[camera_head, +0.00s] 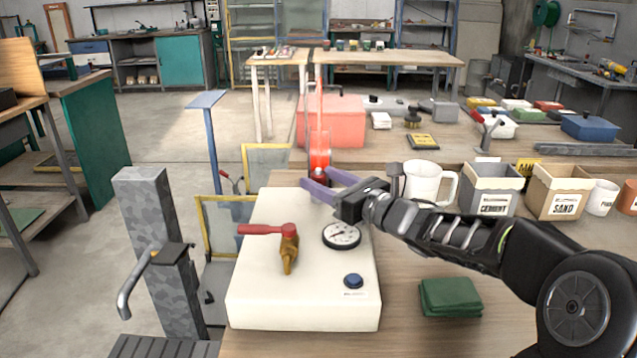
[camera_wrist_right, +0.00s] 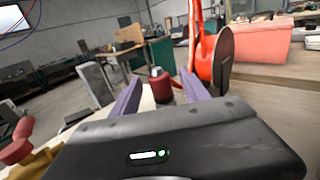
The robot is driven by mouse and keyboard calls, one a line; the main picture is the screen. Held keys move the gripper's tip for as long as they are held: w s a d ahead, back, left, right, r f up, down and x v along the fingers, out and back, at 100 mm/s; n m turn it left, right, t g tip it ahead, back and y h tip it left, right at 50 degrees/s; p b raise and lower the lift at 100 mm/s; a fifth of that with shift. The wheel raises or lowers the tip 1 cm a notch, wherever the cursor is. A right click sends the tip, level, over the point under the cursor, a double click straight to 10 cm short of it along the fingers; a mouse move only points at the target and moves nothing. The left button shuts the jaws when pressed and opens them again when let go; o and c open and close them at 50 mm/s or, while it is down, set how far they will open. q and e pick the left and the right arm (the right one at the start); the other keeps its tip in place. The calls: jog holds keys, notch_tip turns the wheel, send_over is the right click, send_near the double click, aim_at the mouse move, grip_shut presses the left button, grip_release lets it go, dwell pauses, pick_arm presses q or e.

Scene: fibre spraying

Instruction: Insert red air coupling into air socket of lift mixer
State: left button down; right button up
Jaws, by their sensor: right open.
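The red air coupling (camera_head: 320,174) is a small red piece with a dark part below it, at the back edge of a white box (camera_head: 265,308). In the right wrist view the coupling (camera_wrist_right: 160,86) is upright between the two purple fingers. My right gripper (camera_head: 315,177) is open, with its fingers on either side of the coupling and a gap visible to each. I cannot make out the air socket or whether the coupling is seated in anything. My left gripper is not in view.
The white box carries a red-handled brass valve (camera_head: 289,246), a gauge (camera_head: 341,235) and a blue button (camera_head: 353,281). A grey mottled column (camera_head: 148,210) stands left. A white mug (camera_head: 423,182) and bins are right.

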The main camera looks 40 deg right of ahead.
jog(key=w, duration=0.4)
jog(key=shift+w+a+f, duration=0.15)
jog(key=shift+w+a, duration=0.1)
jog(key=shift+a, duration=0.05)
jog(key=shift+c, duration=0.5)
grip_shut()
